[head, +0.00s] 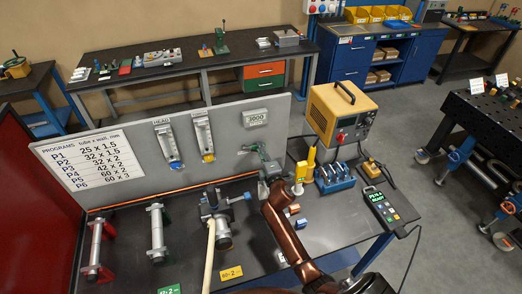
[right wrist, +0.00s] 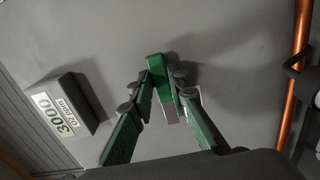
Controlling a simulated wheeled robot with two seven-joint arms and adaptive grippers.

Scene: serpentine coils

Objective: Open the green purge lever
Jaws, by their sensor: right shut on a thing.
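The green purge lever (right wrist: 156,68) is a small green handle on the grey panel, seen in the right wrist view with a pale metal part below it. My right gripper (right wrist: 163,88) has its green-padded fingers on either side of the lever and is shut on it. In the head view my right gripper (head: 259,151) is against the grey panel, below the small display, and largely hides the lever. My left gripper does not show.
The grey panel (head: 100,140) carries two flow meters (head: 203,135) and a 3000 ppm display (head: 257,117), also in the right wrist view (right wrist: 75,108). A copper tube (head: 150,191) runs along the panel's foot. A yellow power unit (head: 338,112) and blue rack (head: 334,178) stand right of my arm.

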